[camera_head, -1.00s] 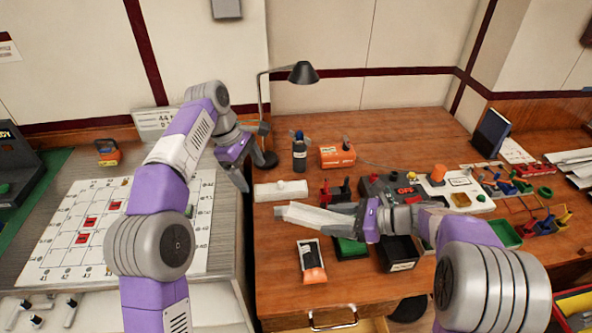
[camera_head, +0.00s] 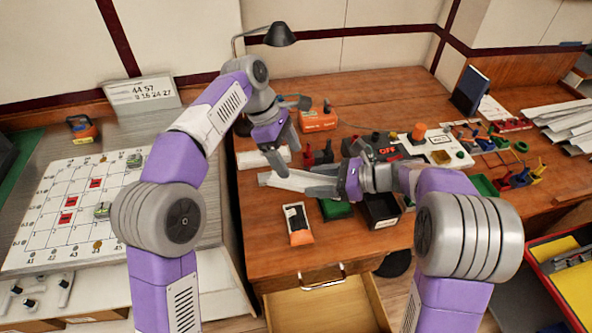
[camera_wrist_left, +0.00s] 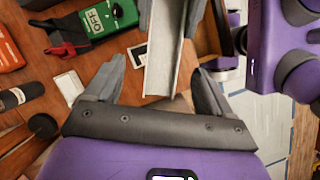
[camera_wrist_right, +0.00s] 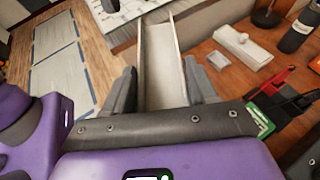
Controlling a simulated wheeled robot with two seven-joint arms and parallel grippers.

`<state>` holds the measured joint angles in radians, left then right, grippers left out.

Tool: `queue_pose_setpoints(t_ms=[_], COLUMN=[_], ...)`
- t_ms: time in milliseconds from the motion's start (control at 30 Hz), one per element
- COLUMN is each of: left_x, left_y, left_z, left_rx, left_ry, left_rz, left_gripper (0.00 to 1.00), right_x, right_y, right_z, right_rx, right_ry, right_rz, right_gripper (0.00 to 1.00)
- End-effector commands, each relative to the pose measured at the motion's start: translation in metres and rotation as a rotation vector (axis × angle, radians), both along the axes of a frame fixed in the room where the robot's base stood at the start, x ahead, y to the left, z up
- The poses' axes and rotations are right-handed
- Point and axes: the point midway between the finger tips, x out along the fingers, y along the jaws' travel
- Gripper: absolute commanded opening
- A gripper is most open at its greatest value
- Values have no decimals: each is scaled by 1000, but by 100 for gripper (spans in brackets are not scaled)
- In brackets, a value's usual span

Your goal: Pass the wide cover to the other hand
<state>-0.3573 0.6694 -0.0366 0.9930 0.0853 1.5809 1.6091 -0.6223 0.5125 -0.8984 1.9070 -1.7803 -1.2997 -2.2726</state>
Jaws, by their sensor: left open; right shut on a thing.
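The wide cover (camera_head: 292,181) is a long, light grey channel held level above the desk, its free end pointing left. My right gripper (camera_head: 322,188) is shut on its right end. In the right wrist view the cover (camera_wrist_right: 163,62) runs straight out from between the fingers (camera_wrist_right: 160,88). My left gripper (camera_head: 283,158) is open, just above and behind the cover's free part, fingers pointing down. In the left wrist view the cover (camera_wrist_left: 162,68) lies between the spread left fingers (camera_wrist_left: 160,85), with a gap on each side. Left finger contact is not visible.
A small white box (camera_head: 262,158), a dark bottle (camera_wrist_left: 14,98) and red clips (camera_head: 318,156) stand close behind the cover. A lamp (camera_head: 278,36) stands behind.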

Motion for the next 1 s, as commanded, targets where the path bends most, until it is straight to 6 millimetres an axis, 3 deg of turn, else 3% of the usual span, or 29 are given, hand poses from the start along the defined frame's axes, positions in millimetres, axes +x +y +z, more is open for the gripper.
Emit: queue_pose_setpoints(t_ms=[300, 767, 1000], left_x=[-6, -7, -7], left_y=[-18, -22, -22], left_z=[-46, -57, -57], left_rx=[1, 1, 0], left_ry=[1, 0, -2], left_rz=[-2, 0, 1], left_gripper=[83, 83, 48], right_x=[0, 0, 0], right_y=[0, 0, 0], right_z=[0, 0, 0], right_rx=[0, 0, 1], right_ry=[0, 0, 0], right_rz=[0, 0, 1], right_gripper=[26, 26, 26])
